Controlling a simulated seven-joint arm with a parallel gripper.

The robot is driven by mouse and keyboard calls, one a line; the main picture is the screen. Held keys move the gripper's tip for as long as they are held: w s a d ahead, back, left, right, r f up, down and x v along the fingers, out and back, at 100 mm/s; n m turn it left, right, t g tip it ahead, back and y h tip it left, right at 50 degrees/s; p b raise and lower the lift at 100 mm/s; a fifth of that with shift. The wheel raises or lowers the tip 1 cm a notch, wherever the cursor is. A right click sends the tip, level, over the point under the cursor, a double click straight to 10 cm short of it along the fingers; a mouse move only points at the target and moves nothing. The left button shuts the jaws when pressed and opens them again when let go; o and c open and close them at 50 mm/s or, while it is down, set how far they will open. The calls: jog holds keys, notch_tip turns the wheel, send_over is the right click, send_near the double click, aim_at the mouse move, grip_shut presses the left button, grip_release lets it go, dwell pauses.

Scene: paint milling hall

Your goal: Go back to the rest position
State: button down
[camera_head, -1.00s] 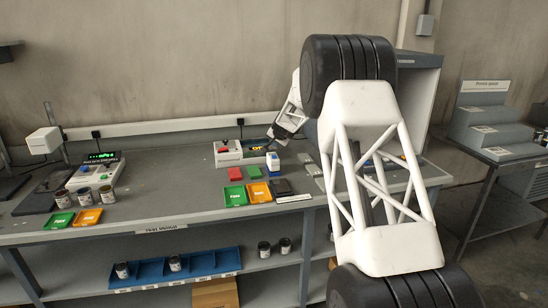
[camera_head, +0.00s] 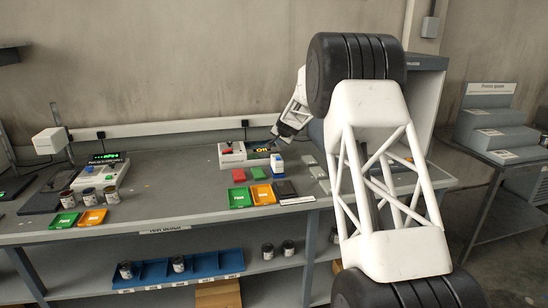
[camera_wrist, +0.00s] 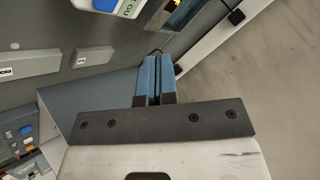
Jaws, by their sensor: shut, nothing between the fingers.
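My gripper (camera_head: 275,133) is small in the head view, just above the far part of the bench, near a grey device with a red button (camera_head: 232,154) and a lit orange display. In the wrist view my gripper (camera_wrist: 154,60) shows two blue fingers side by side, closed together, with nothing between them. The fingers hang in free space and touch nothing that I can see. My own large arm links cover the right middle of the head view and hide part of the bench behind them.
The grey bench (camera_head: 150,222) holds a green tray (camera_head: 239,198), an orange tray (camera_head: 263,194), a blue-and-white box (camera_head: 277,163) and several cans at the left. A grey cabinet (camera_head: 427,90) stands behind my arm. A stepped stand (camera_head: 490,125) is at the right.

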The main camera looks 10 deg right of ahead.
jog(key=shift+s+r, duration=0.1)
jog(key=s+a+r+n+g, duration=0.1)
jog(key=s+a+r, duration=0.3)
jog(key=s, duration=0.9)
jog(key=s+a+r+n+g, duration=0.15)
jog(key=s+r, duration=0.35)
jog(key=s, duration=0.7)
jog(key=s+a+r+n+g, duration=0.1)
jog(key=s+a+r+n, duration=0.3)
jog(key=s, duration=0.9)
jog(key=s+f+g, duration=0.1)
jog(key=s+f, duration=0.2)
jog(key=s, duration=1.7)
jog(key=s+f+n+g+h, duration=0.1)
jog(key=s+f+g, duration=0.1)
jog(key=s, duration=1.9)
jog(key=shift+s+a+f, duration=0.2)
jog(key=shift+a+f, duration=0.15)
jog(key=shift+f, duration=0.25)
jog(key=s+r, duration=0.4)
jog(key=s, duration=1)
jog(key=shift+w, duration=0.15)
